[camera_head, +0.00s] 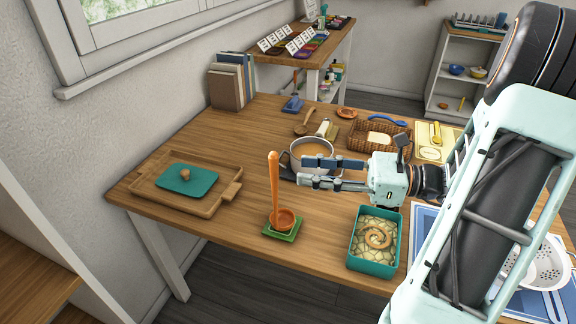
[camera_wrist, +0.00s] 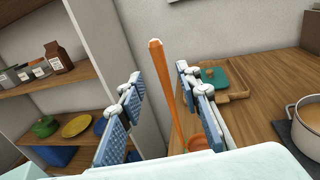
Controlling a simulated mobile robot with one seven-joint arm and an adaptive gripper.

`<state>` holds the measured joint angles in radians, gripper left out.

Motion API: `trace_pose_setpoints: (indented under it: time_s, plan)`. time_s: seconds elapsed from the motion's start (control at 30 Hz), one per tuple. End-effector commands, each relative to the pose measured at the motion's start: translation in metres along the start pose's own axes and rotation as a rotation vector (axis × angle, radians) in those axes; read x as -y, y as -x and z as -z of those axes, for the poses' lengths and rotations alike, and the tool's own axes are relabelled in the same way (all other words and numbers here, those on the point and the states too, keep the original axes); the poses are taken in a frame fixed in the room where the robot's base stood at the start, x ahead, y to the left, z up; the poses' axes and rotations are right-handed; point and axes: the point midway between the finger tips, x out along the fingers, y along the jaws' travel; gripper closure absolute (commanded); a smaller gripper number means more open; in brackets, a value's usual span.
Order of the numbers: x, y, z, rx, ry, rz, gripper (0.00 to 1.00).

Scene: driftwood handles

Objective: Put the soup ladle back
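The soup ladle (camera_head: 274,185) is orange and stands upright, its bowl low and its long handle pointing up. The bowl sits on a small green square holder (camera_head: 292,234) near the table's front edge. My gripper (camera_head: 304,171) is open and empty, to the right of the handle, fingers pointing at it. In the wrist view the ladle (camera_wrist: 164,85) shows in the gap between the two blue-padded fingers, slightly tilted in the picture; I see no finger touching it. A steel pot (camera_head: 312,148) of brown soup stands just behind my gripper and partly hidden by it.
A wooden tray (camera_head: 217,204) with a teal lid (camera_head: 190,182) lies to the left. A teal box (camera_head: 353,251) with a spiral inside stands front right. A wicker basket (camera_head: 360,140) and books (camera_head: 230,85) are farther back. Bare tabletop lies left of the ladle.

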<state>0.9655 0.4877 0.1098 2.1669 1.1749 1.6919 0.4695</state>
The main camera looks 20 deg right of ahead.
Motion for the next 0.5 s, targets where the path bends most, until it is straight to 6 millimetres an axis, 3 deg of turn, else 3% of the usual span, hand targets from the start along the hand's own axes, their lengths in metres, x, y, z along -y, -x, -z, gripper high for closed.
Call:
trace_pose_setpoints:
  time_s: [0.2, 0.5]
  plan:
    - [0.001, 0.035, 0.0, 0.0, 0.0, 0.002, 0.68]
    - [0.0, 0.045, 0.0, 0.001, -0.001, -0.001, 0.68]
